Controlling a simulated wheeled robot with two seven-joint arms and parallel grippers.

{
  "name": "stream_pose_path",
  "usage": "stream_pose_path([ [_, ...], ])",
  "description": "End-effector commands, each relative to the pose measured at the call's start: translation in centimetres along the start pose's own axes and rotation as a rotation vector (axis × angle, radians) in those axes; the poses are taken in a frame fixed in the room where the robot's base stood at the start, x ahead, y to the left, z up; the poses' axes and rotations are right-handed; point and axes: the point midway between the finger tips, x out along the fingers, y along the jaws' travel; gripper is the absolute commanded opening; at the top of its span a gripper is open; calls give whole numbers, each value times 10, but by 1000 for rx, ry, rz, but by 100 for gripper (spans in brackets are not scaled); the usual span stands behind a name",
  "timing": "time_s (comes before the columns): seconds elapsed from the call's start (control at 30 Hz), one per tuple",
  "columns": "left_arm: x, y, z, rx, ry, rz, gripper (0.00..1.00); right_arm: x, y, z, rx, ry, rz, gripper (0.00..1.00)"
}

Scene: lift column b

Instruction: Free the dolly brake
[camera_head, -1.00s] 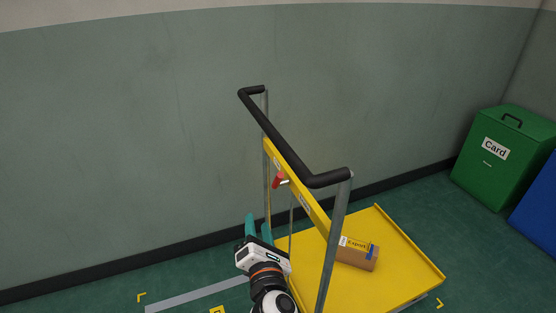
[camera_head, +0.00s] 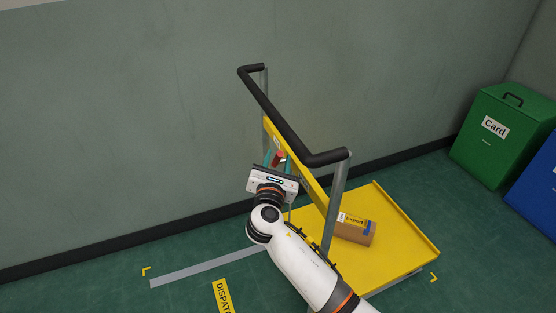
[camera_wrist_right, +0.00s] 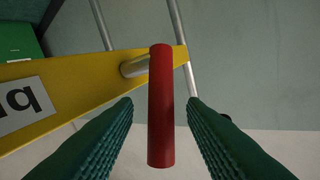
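The yellow dolly (camera_head: 395,225) stands with its black push handle (camera_head: 285,125) upright above it. A yellow crossbar (camera_head: 305,180) runs between the handle posts and carries the red brake lever (camera_head: 279,157). My right gripper (camera_head: 272,160) is at the lever, its teal fingers partly hidden behind its own body. In the right wrist view the red lever (camera_wrist_right: 161,110) stands between the two open green fingers (camera_wrist_right: 160,125), with a gap on each side. A metal pin (camera_wrist_right: 134,66) joins it to the crossbar. My left gripper is not in view.
A cardboard box (camera_head: 355,229) lies on the dolly deck. A green Card bin (camera_head: 495,135) and a blue bin (camera_head: 540,200) stand at the right. The grey wall (camera_head: 120,120) is close behind the dolly. Floor at the left is clear, with a DISPATCH marking (camera_head: 222,297).

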Motion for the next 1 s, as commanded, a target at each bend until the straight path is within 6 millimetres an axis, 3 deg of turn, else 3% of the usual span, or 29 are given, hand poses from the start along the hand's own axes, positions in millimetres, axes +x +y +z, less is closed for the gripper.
stream_pose_path([
  [0.17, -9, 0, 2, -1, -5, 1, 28, 12, 0, 0, 0, 0, 0, 38],
  [0.43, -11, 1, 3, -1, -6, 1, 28, 14, 0, 0, 1, -1, 0, 38],
  [0.47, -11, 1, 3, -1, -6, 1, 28, 14, 0, 0, 1, -1, 0, 36],
  [0.7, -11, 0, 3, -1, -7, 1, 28, 14, 0, 0, 1, -1, 0, 0],
  [1.0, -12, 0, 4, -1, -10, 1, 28, 14, 0, 0, -1, -2, 1, 0],
])
